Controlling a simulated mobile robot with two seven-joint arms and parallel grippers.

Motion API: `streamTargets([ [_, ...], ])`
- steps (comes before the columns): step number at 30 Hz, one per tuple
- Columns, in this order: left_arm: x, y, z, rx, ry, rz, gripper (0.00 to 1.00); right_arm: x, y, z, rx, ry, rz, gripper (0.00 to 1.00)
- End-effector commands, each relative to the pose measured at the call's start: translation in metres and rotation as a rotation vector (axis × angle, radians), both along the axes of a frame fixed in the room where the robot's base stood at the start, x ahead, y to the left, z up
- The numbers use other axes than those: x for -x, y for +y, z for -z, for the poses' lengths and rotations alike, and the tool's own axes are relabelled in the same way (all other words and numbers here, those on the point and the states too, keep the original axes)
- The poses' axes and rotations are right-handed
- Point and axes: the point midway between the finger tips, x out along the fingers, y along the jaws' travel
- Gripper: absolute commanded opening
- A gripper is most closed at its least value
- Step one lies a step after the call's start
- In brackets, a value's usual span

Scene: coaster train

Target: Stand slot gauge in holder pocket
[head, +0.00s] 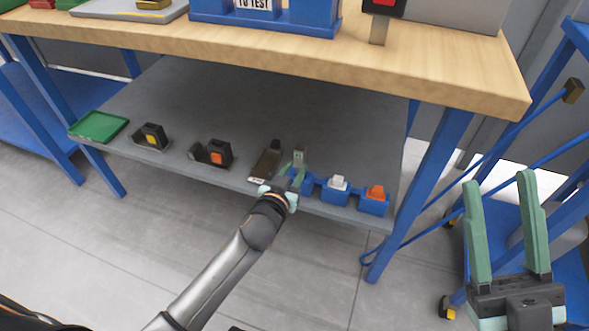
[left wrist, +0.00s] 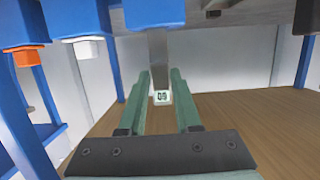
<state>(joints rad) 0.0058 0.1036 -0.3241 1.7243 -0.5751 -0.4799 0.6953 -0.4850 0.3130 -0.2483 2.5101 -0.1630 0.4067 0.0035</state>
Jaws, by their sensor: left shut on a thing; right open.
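The slot gauge (head: 299,155) is a narrow grey metal strip, upright at the front of the lower shelf. My left gripper (head: 293,177) is shut on the gauge and covers part of the left pocket. The blue holder (head: 336,197) has a white item in its middle pocket and an orange one in its right. My right gripper (head: 510,235) is open and empty.
Left of the holder on the shelf (head: 240,112) are a dark tagged block (head: 266,162), a black-and-orange item (head: 218,153), a black-and-yellow item (head: 152,136) and a green tray (head: 99,127). The wooden worktop (head: 300,50) overhangs the shelf. A blue leg (head: 420,190) stands right of the holder.

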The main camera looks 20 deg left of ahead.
Motion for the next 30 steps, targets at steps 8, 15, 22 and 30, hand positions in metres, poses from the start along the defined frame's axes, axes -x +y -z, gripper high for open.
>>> streamTargets([
  [8,-0.001,0.0,0.006,0.0,-0.005,0.001,0.0,0.0,0.0,0.007,0.0,0.0,0.0,0.5],
  [15,0.0,0.0,0.012,0.0,-0.005,0.001,0.0,0.0,0.0,0.011,0.0,0.0,0.0,0.5],
  [22,-0.001,-0.001,0.017,0.001,-0.005,0.002,0.0,0.0,0.0,0.016,0.0,0.0,0.0,0.5],
  [30,0.0,-0.001,0.024,0.002,-0.005,0.002,0.0,0.0,0.0,0.021,0.0,0.001,0.0,0.5],
])
